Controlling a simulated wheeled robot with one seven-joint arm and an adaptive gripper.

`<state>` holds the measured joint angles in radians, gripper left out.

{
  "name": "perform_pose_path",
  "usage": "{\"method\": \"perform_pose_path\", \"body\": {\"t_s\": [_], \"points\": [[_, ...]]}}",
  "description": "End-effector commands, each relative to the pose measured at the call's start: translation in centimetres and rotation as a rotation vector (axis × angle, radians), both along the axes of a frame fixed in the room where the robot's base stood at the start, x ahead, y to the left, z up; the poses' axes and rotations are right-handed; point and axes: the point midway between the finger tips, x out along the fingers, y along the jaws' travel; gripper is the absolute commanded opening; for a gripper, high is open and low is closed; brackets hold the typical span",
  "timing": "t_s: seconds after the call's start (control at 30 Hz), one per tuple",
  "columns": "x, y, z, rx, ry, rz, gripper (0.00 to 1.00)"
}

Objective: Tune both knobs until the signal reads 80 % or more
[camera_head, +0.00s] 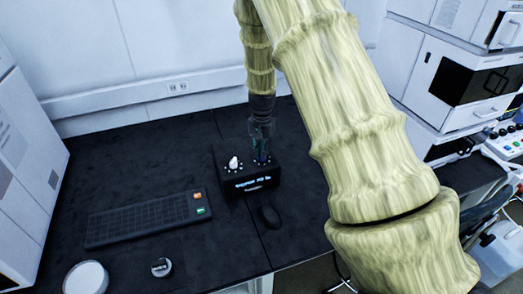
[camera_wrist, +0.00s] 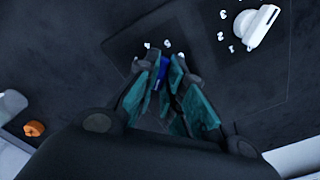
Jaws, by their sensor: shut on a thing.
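The black tuning box (camera_head: 252,183) stands on the dark bench, with a lit blue-white display (camera_head: 253,182) on its front face; the reading is too small to make out. Its white knob (camera_head: 234,162) is on the left of the top in the head view and at the upper right in the wrist view (camera_wrist: 252,27). My gripper (camera_head: 262,155) points down over the right side of the box. In the wrist view its teal fingers (camera_wrist: 168,80) are shut on the blue knob (camera_wrist: 162,68), which they partly hide. White dial marks show around both knobs.
A black keyboard (camera_head: 147,218) lies left of the box and a black mouse (camera_head: 269,217) in front of it. A small round object (camera_head: 161,267) and a white round container (camera_head: 86,277) are near the front edge. White instruments (camera_head: 455,85) stand at the right.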

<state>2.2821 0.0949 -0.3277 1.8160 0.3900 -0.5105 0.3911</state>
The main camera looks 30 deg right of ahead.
Motion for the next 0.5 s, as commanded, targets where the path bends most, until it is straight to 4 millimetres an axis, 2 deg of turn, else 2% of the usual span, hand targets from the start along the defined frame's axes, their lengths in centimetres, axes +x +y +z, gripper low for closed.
{"method": "perform_pose_path", "body": {"t_s": [0.03, 0.07, 0.13, 0.17, 0.5], "points": [[0.01, -0.19, -0.09, -0.003, -0.002, -0.001, 0.00], [0.01, -0.19, -0.09, -0.003, -0.001, -0.001, 0.16], [0.01, -0.17, -0.08, -0.003, -0.001, 0.000, 0.29], [0.02, -0.14, -0.08, -0.003, -0.001, 0.000, 0.32], [0.05, -0.01, 0.17, -0.002, -0.001, 0.001, 0.32]]}}
